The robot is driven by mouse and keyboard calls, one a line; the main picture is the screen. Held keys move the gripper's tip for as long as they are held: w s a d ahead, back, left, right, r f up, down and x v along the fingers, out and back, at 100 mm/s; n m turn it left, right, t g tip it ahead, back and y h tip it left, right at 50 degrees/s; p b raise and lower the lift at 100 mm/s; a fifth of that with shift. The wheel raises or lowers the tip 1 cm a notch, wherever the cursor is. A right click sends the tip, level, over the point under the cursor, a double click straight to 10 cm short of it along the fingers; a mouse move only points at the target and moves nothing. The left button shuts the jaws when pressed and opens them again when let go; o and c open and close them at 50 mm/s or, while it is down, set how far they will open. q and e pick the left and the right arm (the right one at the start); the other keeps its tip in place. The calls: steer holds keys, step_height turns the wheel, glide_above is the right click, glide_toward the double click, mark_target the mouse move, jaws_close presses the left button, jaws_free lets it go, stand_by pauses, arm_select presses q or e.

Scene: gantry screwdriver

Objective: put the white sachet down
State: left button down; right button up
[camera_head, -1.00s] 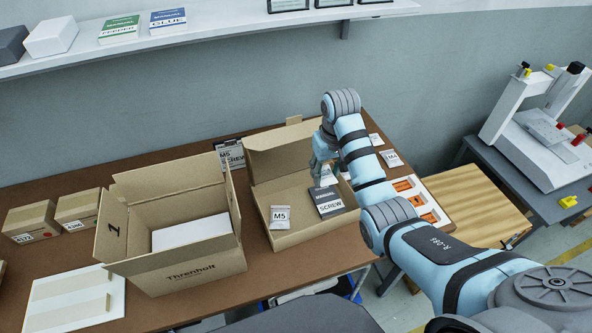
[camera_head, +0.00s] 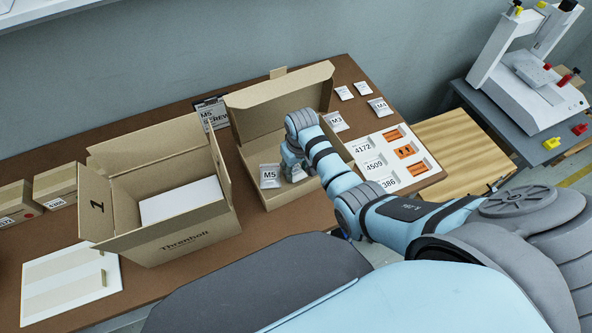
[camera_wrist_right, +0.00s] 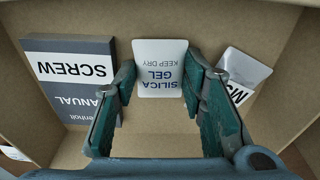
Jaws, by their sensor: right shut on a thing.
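My right gripper (camera_head: 291,165) reaches down into the shallow open carton (camera_head: 277,100) on the table. In the right wrist view, its two fingers (camera_wrist_right: 162,84) are closed on the side edges of the white sachet (camera_wrist_right: 160,56), printed "SILICA GEL KEEP DRY". The sachet is over the carton floor; I cannot tell whether it touches it. The dark screw manual (camera_wrist_right: 70,72) lies to its left and the M5 bag (camera_wrist_right: 243,72) to its right. The M5 bag also shows in the head view (camera_head: 269,177). My left gripper is out of view.
A taller open box (camera_head: 197,241) with a white block inside stands left of the carton. M3 (camera_head: 336,122) and M4 (camera_head: 380,107) bags and a white tray (camera_head: 366,146) with orange parts are to the right. A white board (camera_head: 70,283) lies front left.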

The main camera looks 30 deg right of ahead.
steer(key=shift+s+f, duration=0.1)
steer(key=shift+c, duration=0.5)
steer(key=shift+s, duration=0.15)
steer(key=shift+s+r, duration=0.1)
steer(key=shift+r, duration=0.1)
steer(key=shift+f, duration=0.15)
steer(key=o, duration=0.7)
steer(key=shift+f, duration=0.1)
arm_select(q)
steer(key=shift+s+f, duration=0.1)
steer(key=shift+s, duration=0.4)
arm_select(e)
steer(key=shift+o, duration=0.2)
